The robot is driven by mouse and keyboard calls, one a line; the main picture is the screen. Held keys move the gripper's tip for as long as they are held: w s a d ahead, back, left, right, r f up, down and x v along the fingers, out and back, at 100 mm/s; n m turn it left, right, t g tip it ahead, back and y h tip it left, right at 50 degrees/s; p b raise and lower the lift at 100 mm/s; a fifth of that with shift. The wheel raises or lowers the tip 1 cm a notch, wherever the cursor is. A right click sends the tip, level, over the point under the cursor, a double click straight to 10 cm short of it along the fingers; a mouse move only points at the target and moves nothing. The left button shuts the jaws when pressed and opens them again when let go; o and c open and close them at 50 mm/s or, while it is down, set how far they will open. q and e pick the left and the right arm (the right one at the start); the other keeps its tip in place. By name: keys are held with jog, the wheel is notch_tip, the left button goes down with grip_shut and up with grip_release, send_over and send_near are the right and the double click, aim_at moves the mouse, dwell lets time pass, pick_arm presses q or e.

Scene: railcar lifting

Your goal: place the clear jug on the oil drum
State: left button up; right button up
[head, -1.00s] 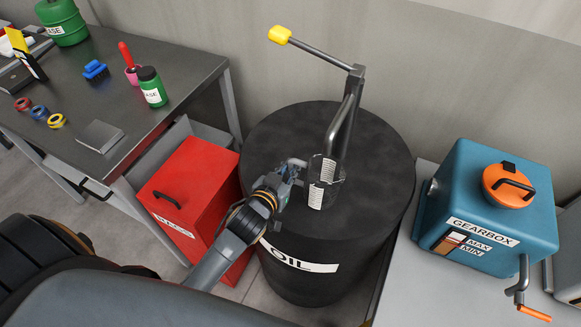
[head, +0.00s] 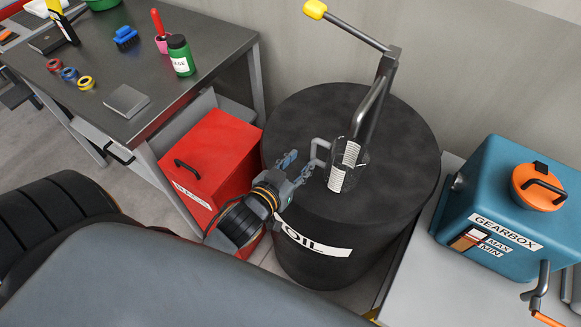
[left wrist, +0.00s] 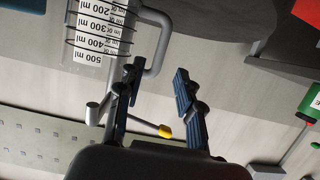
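The clear jug (head: 349,168), with white measuring labels and a grey handle, stands upright on top of the black oil drum (head: 400,190), just in front of the pump pipe. Its labels and handle also show in the left wrist view (left wrist: 100,35). My left gripper (head: 298,166) is open and empty, left of the jug at the handle side. In the left wrist view its spread fingers (left wrist: 158,74) are close to the handle; one fingertip overlaps the handle in the picture, and I cannot tell whether they touch. My right gripper is not in view.
A pump with a yellow-tipped lever (head: 388,65) rises from the drum. A red box (head: 212,155) stands left of the drum, beside a dark workbench (head: 190,70) with small items. A blue gearbox container (head: 490,200) stands right. The drum top's right side is clear.

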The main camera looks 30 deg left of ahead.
pick_arm(q)
jog(key=shift+v, duration=2.1)
jog(key=s+f+m+g, duration=0.1)
jog(key=s+f+g, duration=0.7)
jog(key=s+g, duration=0.4)
jog(key=s+f, duration=0.2)
jog(key=f, duration=1.2)
jog(key=s+f, duration=0.2)
jog(key=f, duration=1.2)
jog(key=s+a+f+m+g+b, duration=0.1)
jog(key=s+a+f, duration=0.1)
jog(key=s+f, duration=1.3)
jog(key=shift+s+a+f+g+y, duration=0.2)
jog(key=shift+s+a+g+y, duration=0.1)
jog(key=shift+s+a, duration=0.15)
